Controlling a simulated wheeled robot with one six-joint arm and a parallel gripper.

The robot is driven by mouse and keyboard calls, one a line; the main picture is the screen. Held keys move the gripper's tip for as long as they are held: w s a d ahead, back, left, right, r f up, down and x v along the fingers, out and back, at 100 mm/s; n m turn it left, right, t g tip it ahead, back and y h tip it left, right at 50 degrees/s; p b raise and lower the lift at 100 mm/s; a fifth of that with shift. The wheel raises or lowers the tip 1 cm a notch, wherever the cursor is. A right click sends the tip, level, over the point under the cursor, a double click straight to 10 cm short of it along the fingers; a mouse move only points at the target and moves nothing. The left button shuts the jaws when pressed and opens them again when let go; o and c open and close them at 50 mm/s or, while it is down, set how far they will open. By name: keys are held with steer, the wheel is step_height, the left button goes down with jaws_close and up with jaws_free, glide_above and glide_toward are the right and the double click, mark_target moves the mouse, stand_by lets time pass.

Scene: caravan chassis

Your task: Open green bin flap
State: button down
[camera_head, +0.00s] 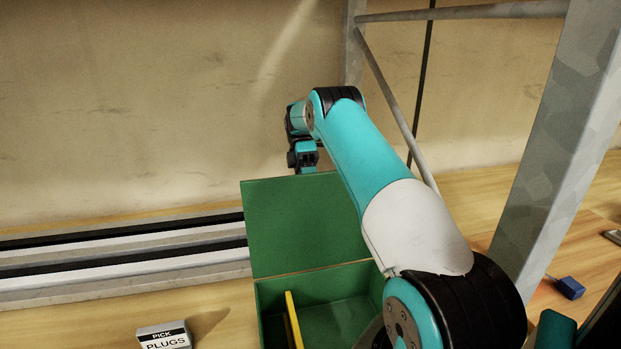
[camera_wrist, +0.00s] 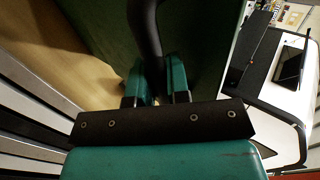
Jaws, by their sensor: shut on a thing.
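My gripper's wrist is behind the flap's top edge, and the fingers are hidden there in the head view. In the wrist view my gripper (camera_wrist: 156,88) is shut on a dark curved handle (camera_wrist: 146,38) that runs across the green flap (camera_wrist: 195,40).
A yellow strip (camera_head: 294,318) stands inside the bin. Metal rails (camera_head: 120,262) run along the left. A metal post (camera_head: 550,150) rises at the right, near my arm.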

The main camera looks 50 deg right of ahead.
steer(key=shift+w+a+r, duration=0.15)
steer(key=shift+r, duration=0.05)
steer(key=c, duration=1.4)
jaws_free()
steer(key=o, duration=0.3)
steer(key=shift+a, duration=0.15)
steer(key=shift+d, duration=0.2)
steer(key=shift+f, duration=0.1)
steer(key=shift+b, duration=0.35)
